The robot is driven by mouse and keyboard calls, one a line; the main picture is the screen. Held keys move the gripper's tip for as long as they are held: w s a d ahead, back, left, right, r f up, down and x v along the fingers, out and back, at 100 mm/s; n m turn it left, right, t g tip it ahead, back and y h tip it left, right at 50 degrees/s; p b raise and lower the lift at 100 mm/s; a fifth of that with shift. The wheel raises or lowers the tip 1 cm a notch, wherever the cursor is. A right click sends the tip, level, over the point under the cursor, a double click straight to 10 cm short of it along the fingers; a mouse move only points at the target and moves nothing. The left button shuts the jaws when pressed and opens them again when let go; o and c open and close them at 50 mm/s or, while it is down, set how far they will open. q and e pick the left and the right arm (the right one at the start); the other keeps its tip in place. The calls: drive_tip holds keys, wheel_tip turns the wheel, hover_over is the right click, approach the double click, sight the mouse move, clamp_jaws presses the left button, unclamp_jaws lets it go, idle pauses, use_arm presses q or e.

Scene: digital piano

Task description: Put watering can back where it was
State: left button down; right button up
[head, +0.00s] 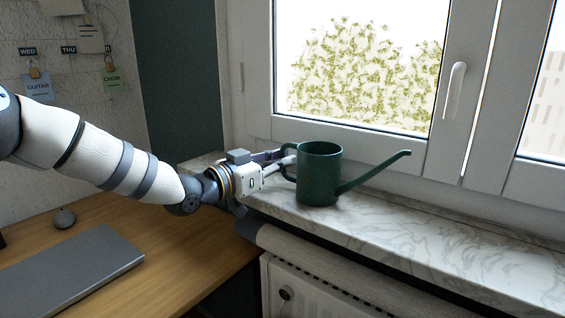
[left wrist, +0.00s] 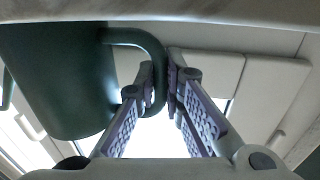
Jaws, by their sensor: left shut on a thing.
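The dark green watering can (head: 320,177) is upright at the marble window sill (head: 420,230), its long spout pointing right. Its base appears to be on the sill or very close above it; I cannot tell which. My left gripper (head: 286,165) reaches in from the left and is shut on the can's handle. In the left wrist view the can's body (left wrist: 62,85) fills the upper left, and its curved handle (left wrist: 150,50) runs between the fingertips of my left gripper (left wrist: 162,85). My right gripper is in neither view.
The white window frame (head: 350,137) with its handle (head: 454,90) stands behind the sill. The sill is clear to the right of the can. A radiator (head: 320,285) is below. A wooden desk (head: 190,260) at left bears a grey closed laptop (head: 75,270) and a mouse (head: 64,218).

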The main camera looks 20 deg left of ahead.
use_arm(q)
drive_tip(key=shift+r, duration=0.25)
drive_tip(key=shift+f, duration=0.15)
drive_tip(key=c, duration=2.1)
unclamp_jaws()
drive_tip(key=shift+f, duration=0.1)
drive_tip(key=o, duration=0.4)
